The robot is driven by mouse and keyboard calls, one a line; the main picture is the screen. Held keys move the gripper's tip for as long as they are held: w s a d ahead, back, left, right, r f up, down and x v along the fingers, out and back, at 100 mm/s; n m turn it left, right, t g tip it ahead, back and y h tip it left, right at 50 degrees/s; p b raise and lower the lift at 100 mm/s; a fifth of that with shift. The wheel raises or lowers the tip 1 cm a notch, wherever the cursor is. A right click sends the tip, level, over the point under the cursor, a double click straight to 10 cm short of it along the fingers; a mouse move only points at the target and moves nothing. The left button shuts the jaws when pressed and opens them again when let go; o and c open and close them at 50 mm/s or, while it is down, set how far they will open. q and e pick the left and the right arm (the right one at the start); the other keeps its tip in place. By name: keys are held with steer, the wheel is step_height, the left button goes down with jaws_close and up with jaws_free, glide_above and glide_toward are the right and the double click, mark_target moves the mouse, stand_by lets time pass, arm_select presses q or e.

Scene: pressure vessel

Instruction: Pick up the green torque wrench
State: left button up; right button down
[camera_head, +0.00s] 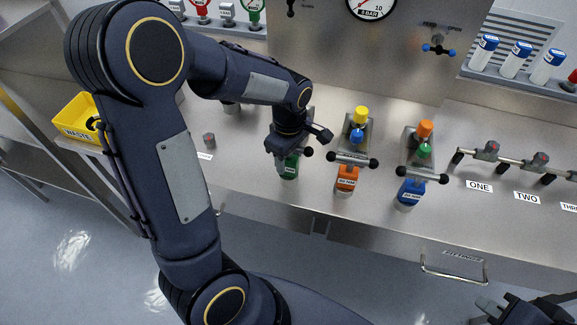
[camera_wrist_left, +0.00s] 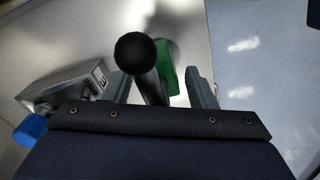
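The green torque wrench (camera_head: 290,167) stands on the steel bench, with its black ball-ended bar partly hidden by my left gripper (camera_head: 281,160) in the head view. In the left wrist view, my left gripper (camera_wrist_left: 158,88) is open. Its two fingers are apart, with the black bar (camera_wrist_left: 152,80) between them and the wrench's green body (camera_wrist_left: 166,65) just behind. I cannot tell whether the fingers touch the wrench. My right gripper (camera_head: 487,310) is at the lower right of the head view, clear of the bench and partly cut off; its opening is unclear.
An orange wrench (camera_head: 347,178) and a blue wrench (camera_head: 410,190) stand to the right, near fittings with coloured knobs. A yellow waste bin (camera_head: 77,117) is at the left. A numbered rail (camera_head: 520,164) is at the right. A drawer handle (camera_head: 453,275) sticks out in front.

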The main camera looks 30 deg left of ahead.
arm_select(q)
jaws_close()
steer(key=shift+r, duration=0.1)
